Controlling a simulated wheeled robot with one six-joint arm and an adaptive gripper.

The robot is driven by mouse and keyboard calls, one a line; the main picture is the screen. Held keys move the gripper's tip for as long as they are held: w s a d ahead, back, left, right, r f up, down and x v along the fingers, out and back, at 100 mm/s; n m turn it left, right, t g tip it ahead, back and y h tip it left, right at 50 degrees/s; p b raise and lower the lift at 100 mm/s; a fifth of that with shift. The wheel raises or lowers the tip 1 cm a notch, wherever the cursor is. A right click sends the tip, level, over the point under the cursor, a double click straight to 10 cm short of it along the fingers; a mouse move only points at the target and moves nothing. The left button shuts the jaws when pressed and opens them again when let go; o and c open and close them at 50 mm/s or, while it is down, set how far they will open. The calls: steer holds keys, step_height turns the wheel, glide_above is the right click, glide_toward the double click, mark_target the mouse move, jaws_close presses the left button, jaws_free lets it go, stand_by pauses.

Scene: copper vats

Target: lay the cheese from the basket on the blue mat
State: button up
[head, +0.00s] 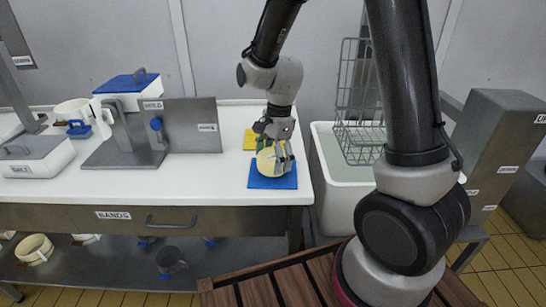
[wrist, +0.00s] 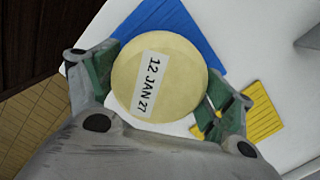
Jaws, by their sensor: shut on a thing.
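The cheese (wrist: 180,58) is a pale yellow round with a white label reading "12 JAN 27". My gripper (wrist: 160,88) is shut on it, one finger on each side. In the head view the cheese (head: 268,160) shows in my gripper (head: 273,158) over the blue mat (head: 272,180). The mat also shows behind the cheese in the wrist view (wrist: 205,38). I cannot tell whether the cheese touches the mat. The wire basket (head: 360,100) hangs over the pale tub to the right, and I see nothing in it.
A yellow mat (head: 250,139) lies just behind the blue one. A grey upright panel (head: 194,125) stands left on the white table (head: 130,186). The tub (head: 328,165) stands by the table's right edge. A drawer marked "BANDS" (head: 130,216) is at the front.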

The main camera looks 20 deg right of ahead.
steer(key=shift+f, duration=0.4)
stand_by(0.3)
steer(key=o, duration=1.3)
steer(key=shift+c, duration=0.2)
steer(key=shift+r, duration=0.1)
steer(key=shift+r, duration=3.4)
